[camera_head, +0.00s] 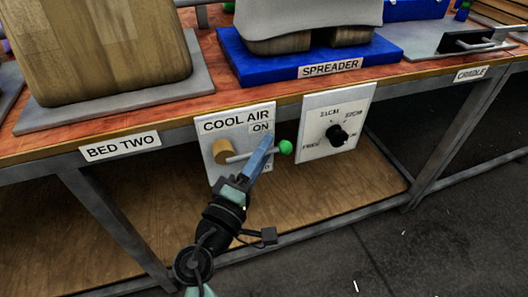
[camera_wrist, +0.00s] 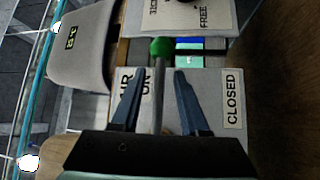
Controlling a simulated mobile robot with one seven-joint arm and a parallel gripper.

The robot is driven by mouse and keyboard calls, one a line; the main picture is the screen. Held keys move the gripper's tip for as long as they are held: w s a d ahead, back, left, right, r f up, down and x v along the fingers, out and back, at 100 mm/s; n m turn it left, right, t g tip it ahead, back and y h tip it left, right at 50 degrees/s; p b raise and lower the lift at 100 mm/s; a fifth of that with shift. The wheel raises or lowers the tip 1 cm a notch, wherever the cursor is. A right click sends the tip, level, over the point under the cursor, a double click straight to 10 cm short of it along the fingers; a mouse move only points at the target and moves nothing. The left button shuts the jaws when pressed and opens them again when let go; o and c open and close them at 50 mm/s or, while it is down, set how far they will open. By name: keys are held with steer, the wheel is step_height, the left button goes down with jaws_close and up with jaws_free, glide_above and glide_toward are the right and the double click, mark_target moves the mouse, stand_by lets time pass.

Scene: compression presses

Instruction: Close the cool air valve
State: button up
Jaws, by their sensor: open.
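The COOL AIR panel (camera_head: 213,171) is a pale plate on the bench front. Its valve has a brass hub (camera_head: 223,151) and a thin metal lever pointing right, ending in a green knob (camera_head: 286,147). An ON label (camera_head: 261,128) sits above the lever; a label below is mostly hidden by my gripper. In the wrist view, a CLOSED label (camera_wrist: 232,98) is at the right. My gripper (camera_head: 268,142) is open at the lever. In the wrist view, the lever (camera_wrist: 159,80) appears between the parted fingers, with the green knob (camera_wrist: 161,47) beyond the tips. Contact cannot be told.
A dial panel (camera_head: 313,146) with a black knob (camera_head: 337,134) is mounted just right of the valve. The bench edge and BED TWO label (camera_head: 120,146) are above left. A wooden lower shelf (camera_head: 330,200) lies beneath; open floor is at right.

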steer(key=shift+w+d, duration=0.15)
steer(key=shift+w, duration=0.1)
jaws_close()
stand_by(1.4)
